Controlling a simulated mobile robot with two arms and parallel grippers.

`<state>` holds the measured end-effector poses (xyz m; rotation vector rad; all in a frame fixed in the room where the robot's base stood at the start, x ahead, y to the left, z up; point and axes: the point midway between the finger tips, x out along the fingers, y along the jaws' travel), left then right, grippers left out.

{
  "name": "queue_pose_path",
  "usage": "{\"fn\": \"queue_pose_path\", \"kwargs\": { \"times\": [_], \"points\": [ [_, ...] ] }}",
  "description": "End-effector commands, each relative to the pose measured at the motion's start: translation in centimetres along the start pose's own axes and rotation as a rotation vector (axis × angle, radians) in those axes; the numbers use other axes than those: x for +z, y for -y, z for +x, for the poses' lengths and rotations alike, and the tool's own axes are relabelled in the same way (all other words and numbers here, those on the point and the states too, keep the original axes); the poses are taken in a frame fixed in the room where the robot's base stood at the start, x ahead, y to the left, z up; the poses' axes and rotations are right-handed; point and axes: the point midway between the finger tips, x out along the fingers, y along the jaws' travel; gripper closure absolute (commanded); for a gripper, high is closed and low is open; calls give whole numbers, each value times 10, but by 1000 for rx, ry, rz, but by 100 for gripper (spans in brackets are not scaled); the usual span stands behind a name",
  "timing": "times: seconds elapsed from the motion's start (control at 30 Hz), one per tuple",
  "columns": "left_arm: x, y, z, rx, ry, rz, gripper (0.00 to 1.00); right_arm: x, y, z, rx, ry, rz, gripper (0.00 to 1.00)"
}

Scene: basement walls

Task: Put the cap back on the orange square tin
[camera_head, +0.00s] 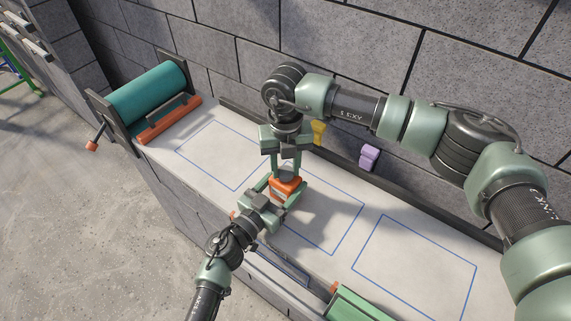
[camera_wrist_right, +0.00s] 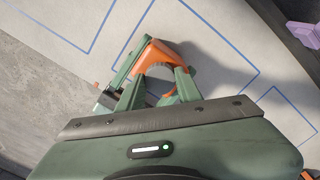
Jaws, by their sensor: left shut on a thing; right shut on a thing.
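The orange square tin (camera_head: 285,188) is above the worktop near its front edge, between the fingers of my left gripper (camera_head: 283,194), which is shut on its sides.
The pale worktop (camera_head: 205,133) has blue outlined rectangles, mostly clear. A teal roller (camera_head: 145,98) in a dark frame stands at the far left end. A yellow item (camera_head: 318,131) and a purple item (camera_head: 369,156) are by the wall. A green-and-orange object (camera_head: 360,305) sits at the front right.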

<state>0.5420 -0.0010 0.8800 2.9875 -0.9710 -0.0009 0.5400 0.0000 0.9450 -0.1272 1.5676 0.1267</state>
Motion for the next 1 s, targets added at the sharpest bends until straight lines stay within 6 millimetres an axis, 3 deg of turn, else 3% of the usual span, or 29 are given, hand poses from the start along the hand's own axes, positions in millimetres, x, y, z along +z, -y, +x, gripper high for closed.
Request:
{"fn": "queue_pose_path", "kwargs": {
  "times": [0.17, 0.27, 1.0],
  "points": [
    [1, 0, 0, 0, 2, 0, 100, 0, 0, 0, 0, 0, 62, 100],
    [1, 0, 0, 0, 2, 0, 100, 0, 0, 1, 1, -1, 217, 100],
    [1, 0, 0, 0, 3, 0, 100, 0, 0, 1, 3, -1, 1800, 100]
  ]
}}
